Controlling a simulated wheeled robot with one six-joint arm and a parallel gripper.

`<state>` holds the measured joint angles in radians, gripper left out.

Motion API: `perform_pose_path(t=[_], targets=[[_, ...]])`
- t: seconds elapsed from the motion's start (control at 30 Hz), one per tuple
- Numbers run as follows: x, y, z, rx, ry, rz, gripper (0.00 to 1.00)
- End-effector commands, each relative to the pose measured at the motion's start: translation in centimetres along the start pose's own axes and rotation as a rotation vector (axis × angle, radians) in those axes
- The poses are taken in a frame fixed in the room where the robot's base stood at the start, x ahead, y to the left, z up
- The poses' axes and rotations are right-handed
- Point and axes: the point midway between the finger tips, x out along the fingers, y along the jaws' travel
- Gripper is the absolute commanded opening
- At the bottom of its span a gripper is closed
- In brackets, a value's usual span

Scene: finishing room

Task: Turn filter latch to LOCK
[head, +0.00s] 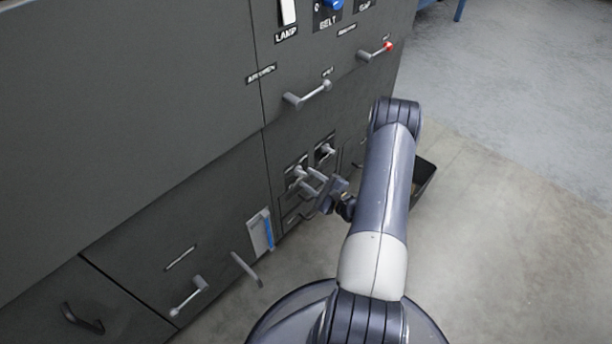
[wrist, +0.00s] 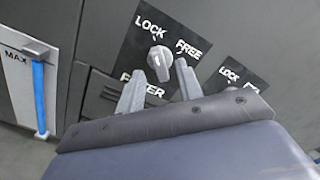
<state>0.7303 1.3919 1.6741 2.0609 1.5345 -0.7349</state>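The filter latch (wrist: 158,58) is a pale grey knob on a black plate marked LOCK at upper left, FREE at right and FILTER below. My gripper (wrist: 160,70) is open, with one fingertip at each side of the latch's lower part in the wrist view. I cannot tell whether the fingers touch it. The latch's pointing direction is hard to read. In the head view the latch (head: 298,171) is small on the dark cabinet front, with my gripper (head: 311,184) right at it.
A second black plate with LOCK lettering (wrist: 230,75) is just right of the filter plate, partly hidden by my gripper. A blue-striped MAX gauge (wrist: 38,95) is at left. Bar handles (head: 308,94) stick out above. A dark open bin (head: 424,178) stands on the floor behind my arm.

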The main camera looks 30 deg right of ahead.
Motion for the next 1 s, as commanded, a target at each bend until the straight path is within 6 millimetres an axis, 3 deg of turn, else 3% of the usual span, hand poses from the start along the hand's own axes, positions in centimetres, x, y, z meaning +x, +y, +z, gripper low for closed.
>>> perform_pose_path(t=[0.2, 0.4, 0.6, 1.0], targets=[[-4.3, -0.2, 0.0, 0.004, 0.006, -0.004, 0.35], [-7.1, -0.1, 0.0, 0.003, 0.004, -0.003, 0.35], [-8.2, 0.0, 0.0, 0.001, 0.001, -0.001, 0.35], [-8.2, 0.0, 0.0, 0.0, 0.0, 0.0, 0.35]])
